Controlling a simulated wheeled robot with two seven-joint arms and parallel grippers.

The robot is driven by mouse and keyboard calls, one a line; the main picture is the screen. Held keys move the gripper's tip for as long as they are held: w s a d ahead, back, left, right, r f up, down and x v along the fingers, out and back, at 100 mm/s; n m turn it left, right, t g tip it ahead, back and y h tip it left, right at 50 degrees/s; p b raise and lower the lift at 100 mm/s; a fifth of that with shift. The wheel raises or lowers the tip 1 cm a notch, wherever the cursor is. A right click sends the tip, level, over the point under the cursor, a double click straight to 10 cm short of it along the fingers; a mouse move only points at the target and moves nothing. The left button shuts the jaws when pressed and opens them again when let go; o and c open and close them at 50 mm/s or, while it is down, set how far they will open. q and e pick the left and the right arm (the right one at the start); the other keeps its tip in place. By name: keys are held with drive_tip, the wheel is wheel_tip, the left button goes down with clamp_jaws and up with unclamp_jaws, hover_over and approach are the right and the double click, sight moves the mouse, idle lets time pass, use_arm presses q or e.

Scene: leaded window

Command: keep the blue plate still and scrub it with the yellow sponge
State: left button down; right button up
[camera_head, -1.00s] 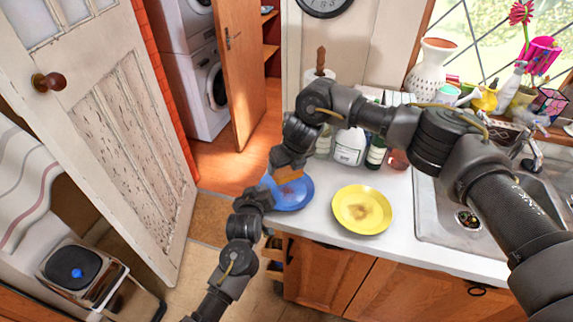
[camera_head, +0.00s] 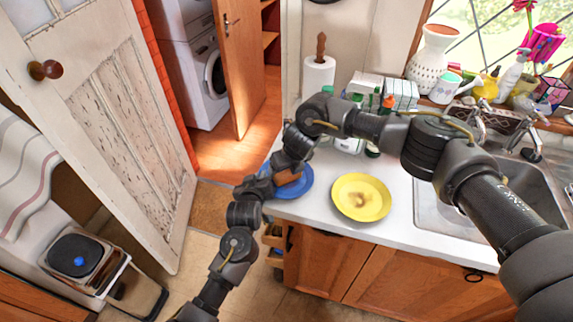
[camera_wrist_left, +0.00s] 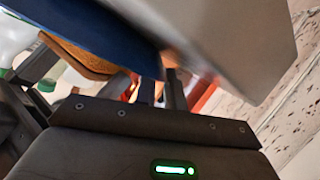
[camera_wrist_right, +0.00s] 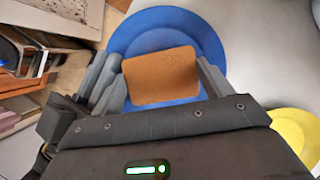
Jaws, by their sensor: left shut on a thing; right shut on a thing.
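The blue plate (camera_head: 303,187) is at the left end of the white counter. My left gripper (camera_head: 268,182) is shut on its left rim; the left wrist view shows the plate (camera_wrist_left: 100,28) running to the fingers (camera_wrist_left: 160,88). My right gripper (camera_head: 286,168) is shut on the sponge (camera_head: 288,179), which looks orange-brown. In the right wrist view the sponge (camera_wrist_right: 160,76) sits between the fingers, over the middle of the plate (camera_wrist_right: 205,40). It appears to be on or very close to the plate's face. The sponge and gripper hide part of the plate.
A yellow plate (camera_head: 361,198) with a brown stain lies to the right on the counter (camera_head: 330,228). A sink (camera_head: 440,205) is further right. Bottles and a paper roll (camera_head: 318,75) stand behind. The counter's left edge is close to my left gripper.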

drive_tip(key=shift+f, duration=0.6)
idle(0.7)
drive_tip(key=shift+d, duration=0.1)
drive_tip(key=shift+s+d, duration=0.2)
drive_tip(key=shift+d, duration=0.25)
drive_tip(key=shift+w+a+f, duration=0.1)
drive_tip(key=shift+w+a, duration=0.05)
drive_tip(key=shift+a, duration=0.4)
drive_tip(key=shift+w+a+f, duration=0.1)
drive_tip(key=shift+a, duration=0.4)
drive_tip(key=shift+s+d, duration=0.1)
drive_tip(key=shift+s+d, duration=0.25)
drive_tip(key=shift+d, duration=0.8)
drive_tip(key=shift+a+r, duration=0.1)
drive_tip(key=shift+a, duration=0.05)
